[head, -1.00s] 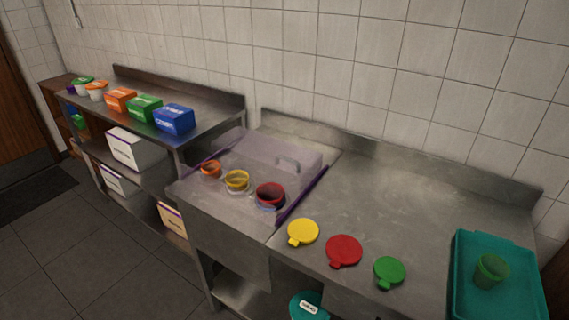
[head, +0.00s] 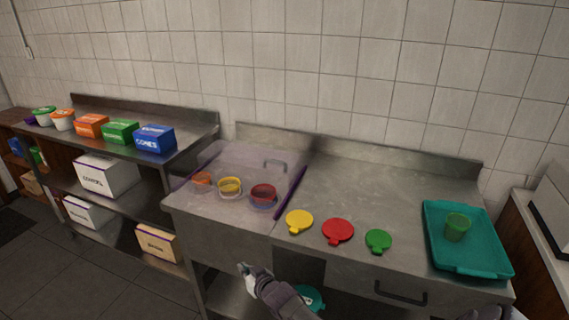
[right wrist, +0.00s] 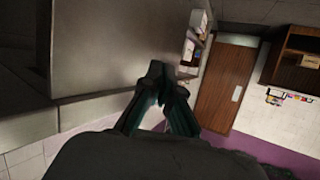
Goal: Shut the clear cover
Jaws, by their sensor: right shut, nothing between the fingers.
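The clear cover (head: 240,160) is a see-through purple-tinted panel on the left part of the steel counter. It has a grey handle (head: 275,164) near its back right and a dark purple edge strip (head: 291,193) on its right. Orange (head: 202,179), yellow (head: 230,186) and red (head: 263,194) bowls show through or beneath it. I cannot tell if the cover lies flat or is raised. My right gripper (head: 246,269) is shut and empty, in front of and below the counter's front edge, apart from the cover. In the right wrist view its fingers (right wrist: 155,72) meet. My left gripper is not in view.
Yellow (head: 299,221), red (head: 338,231) and green (head: 378,240) lids lie right of the cover. A teal tray (head: 480,267) holding a green cup (head: 457,227) is further right. A shelf unit with boxes (head: 155,138) stands left. The counter's back middle is clear.

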